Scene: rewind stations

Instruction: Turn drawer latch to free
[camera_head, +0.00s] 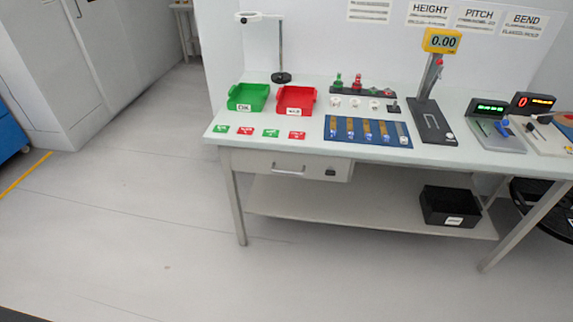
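The drawer (262,164) is a light grey front under the left part of the white workbench, and it looks closed. A bar handle (289,170) is on its face. The latch (330,172) is a small dark piece to the right of the handle; its turn position is too small to tell. Neither of my grippers shows in the head view, so their state is hidden.
The workbench (440,154) carries a green bin (248,97), a red bin (296,100), a blue mat (335,137) and a height gauge (433,100). A black crate (449,206) sits on the lower shelf (300,207). The floor in front is clear.

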